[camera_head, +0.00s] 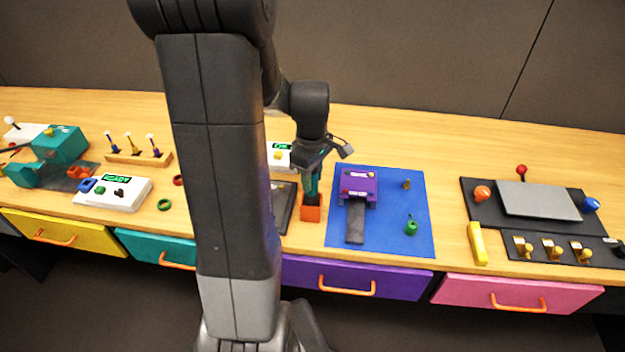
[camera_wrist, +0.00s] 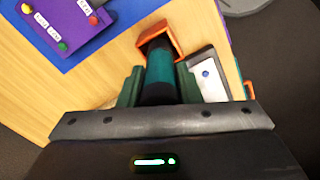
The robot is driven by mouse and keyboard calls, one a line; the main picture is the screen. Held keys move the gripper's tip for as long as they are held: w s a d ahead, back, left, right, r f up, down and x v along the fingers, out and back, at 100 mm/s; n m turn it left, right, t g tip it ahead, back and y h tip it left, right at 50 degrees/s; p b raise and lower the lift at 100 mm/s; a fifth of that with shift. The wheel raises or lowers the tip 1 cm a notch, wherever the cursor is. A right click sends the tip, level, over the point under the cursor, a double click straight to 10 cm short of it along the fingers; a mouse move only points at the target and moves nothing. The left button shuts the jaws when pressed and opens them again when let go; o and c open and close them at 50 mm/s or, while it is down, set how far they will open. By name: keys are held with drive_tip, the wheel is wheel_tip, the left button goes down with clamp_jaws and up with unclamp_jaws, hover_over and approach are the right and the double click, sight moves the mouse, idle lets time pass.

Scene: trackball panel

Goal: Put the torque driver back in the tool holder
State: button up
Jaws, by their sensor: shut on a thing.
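The torque driver (camera_wrist: 160,72) is a teal and black cylinder. My gripper (camera_head: 314,172) is shut on it, and the green fingers (camera_wrist: 158,86) stand on both sides of it in the wrist view. The tool holder (camera_head: 311,213) is an orange box on the table near its front edge, left of the blue mat. In the wrist view the driver's far end is at the opening of the orange holder (camera_wrist: 172,36), with the holder's walls around it. How deep it sits, and its tip, are hidden.
A blue mat (camera_head: 390,228) with a purple device (camera_head: 359,183) lies right of the holder. A dark panel with a pale plate (camera_head: 252,207) is close on the left, partly behind my arm. A yellow bar (camera_head: 477,243) and trackball panel (camera_head: 537,200) are farther right.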

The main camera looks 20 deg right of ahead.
drive_tip(key=shift+f, duration=0.65)
drive_tip(key=o, duration=1)
drive_tip(key=shift+f, duration=0.1)
wheel_tip(320, 180, up, 12)
drive_tip(key=shift+r, duration=0.15)
